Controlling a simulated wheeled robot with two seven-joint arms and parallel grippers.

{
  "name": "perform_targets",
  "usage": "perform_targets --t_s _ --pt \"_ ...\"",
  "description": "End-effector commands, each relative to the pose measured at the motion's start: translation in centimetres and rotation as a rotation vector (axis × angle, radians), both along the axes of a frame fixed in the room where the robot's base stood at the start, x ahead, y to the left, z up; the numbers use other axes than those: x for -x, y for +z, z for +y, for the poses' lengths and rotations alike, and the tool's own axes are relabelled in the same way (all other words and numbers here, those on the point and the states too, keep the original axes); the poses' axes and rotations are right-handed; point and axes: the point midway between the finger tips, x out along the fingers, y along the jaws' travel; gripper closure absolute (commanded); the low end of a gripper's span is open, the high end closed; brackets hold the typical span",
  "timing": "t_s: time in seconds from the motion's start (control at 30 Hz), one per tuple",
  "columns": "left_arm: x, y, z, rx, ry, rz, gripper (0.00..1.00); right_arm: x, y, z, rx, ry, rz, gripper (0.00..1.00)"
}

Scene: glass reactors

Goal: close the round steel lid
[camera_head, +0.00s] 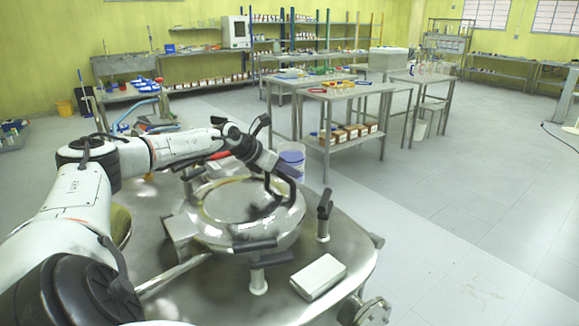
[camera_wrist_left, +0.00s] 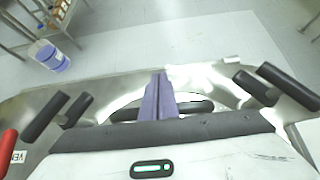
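The round steel lid (camera_head: 215,238) lies over the opening on top of the steel reactor in the head view, with a round, glossy middle. I cannot tell whether its rim is fully seated. My left gripper (camera_head: 268,184) reaches down over the lid's far right part. In the left wrist view its two purple-grey fingers (camera_wrist_left: 159,97) are together. They cross in front of a black bar handle (camera_wrist_left: 195,107) on the lid. Whether they touch the handle is unclear. My right gripper is out of view.
Clamps with black grips stand around the lid, one at right (camera_head: 323,212) and one in front (camera_head: 257,272). A pale rectangular block (camera_head: 318,277) sits on the reactor top. Beyond are a blue-white bucket (camera_head: 292,160) and steel tables (camera_head: 345,92). Floor at right is clear.

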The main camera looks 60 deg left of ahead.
Motion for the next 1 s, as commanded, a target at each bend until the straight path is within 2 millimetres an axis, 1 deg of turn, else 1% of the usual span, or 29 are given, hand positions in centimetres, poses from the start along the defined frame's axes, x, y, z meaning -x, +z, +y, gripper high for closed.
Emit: perform_targets --t_s 0.03,0.1,0.13,0.2,0.3,0.4,0.5,0.6,0.7,0.93,1.0 --pt "-0.1 2.3 0.1 -0.007 0.001 -0.011 1.00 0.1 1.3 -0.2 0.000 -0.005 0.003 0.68" --pt "-0.3 4.3 0.1 -0.012 0.004 -0.026 1.00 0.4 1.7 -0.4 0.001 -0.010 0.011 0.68" --pt "-0.4 4.7 0.1 -0.010 0.004 -0.031 1.00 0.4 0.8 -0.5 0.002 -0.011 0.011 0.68" --pt "-0.4 6.5 0.2 -0.012 0.006 -0.034 1.00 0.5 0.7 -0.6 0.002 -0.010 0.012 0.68" --pt "-0.4 8.9 0.3 -0.012 0.008 -0.036 1.00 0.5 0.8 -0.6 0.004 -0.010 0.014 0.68" --pt "-0.5 11.0 0.2 -0.012 0.007 -0.036 1.00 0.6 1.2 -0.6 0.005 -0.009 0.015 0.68" --pt "-0.5 12.4 0.2 -0.010 0.007 -0.036 1.00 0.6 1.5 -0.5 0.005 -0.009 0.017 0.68" --pt "-0.4 13.3 0.3 -0.012 0.008 -0.036 1.00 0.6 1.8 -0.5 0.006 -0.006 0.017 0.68" --pt "-0.4 13.6 0.3 -0.012 0.008 -0.035 1.00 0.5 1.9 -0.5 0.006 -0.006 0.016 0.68" --pt "-0.4 13.7 0.3 -0.010 0.008 -0.036 1.00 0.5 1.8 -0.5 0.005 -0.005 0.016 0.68" --pt "-0.8 13.8 -0.2 0.013 0.007 -0.047 1.00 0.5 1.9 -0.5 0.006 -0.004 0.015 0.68"
